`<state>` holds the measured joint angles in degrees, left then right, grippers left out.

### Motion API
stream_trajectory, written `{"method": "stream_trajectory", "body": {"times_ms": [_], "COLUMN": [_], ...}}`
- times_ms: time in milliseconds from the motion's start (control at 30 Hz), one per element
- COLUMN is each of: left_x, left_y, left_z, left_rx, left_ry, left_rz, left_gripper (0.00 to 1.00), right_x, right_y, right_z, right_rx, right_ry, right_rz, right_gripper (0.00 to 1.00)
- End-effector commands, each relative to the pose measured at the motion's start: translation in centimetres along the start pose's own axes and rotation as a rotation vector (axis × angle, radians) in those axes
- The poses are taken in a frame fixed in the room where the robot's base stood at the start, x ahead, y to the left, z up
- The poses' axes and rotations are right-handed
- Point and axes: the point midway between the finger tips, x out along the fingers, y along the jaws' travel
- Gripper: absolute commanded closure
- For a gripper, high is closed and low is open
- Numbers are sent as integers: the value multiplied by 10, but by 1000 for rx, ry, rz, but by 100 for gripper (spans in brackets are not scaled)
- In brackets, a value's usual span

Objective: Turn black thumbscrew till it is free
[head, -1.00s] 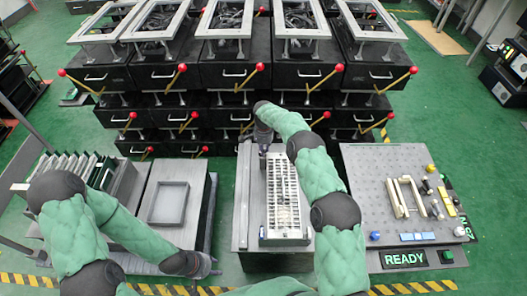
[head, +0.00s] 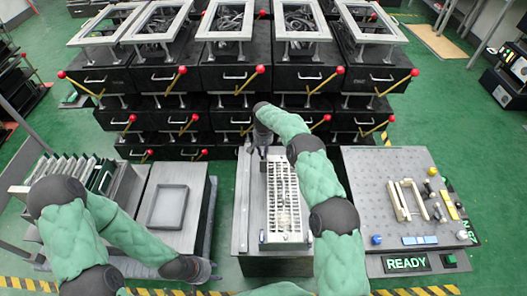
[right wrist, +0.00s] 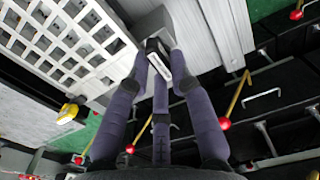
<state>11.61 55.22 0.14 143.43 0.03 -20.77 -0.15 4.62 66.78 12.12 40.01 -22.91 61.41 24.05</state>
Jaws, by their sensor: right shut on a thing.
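My right gripper (head: 262,153) is at the far end of the pale slotted frame (head: 270,237) on the middle bench. In the right wrist view its fingers (right wrist: 160,62) are closed around a small dark piece with a pale face, which appears to be the black thumbscrew (right wrist: 152,45). The fingers hide much of it, and I cannot tell whether it is still threaded in. My left gripper (head: 205,268) is low at the left, by the front of the grey bench with a square frame; its fingers are too small to judge.
Black drawer units (head: 233,78) with red-knobbed levers stand close behind the middle bench. A grey pegboard table (head: 375,185) with loose parts and a READY sign (head: 406,263) is at the right. A rack of upright panels (head: 75,172) is at the left.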

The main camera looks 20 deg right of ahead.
Motion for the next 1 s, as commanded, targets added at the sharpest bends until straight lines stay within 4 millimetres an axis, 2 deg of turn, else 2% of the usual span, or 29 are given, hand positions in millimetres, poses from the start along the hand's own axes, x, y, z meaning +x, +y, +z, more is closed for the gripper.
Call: {"method": "stream_trajectory", "body": {"times_ms": [533,567,633,1000], "left_x": [0,0,0,0], "left_y": [0,0,0,0], "left_z": [0,0,0,0], "left_rx": [0,0,0,0], "left_ry": [0,0,0,0], "left_rz": [0,0,0,0], "left_gripper": [60,60,60,60], "right_x": [1,1,1,-2], "right_y": [0,0,0,0], "right_z": [0,0,0,0], "right_rx": [-27,-27,-27,-26], "right_ry": [-1,-1,-1,0], "right_rz": [0,0,0,0], "right_gripper": [100,75,55,54]}}
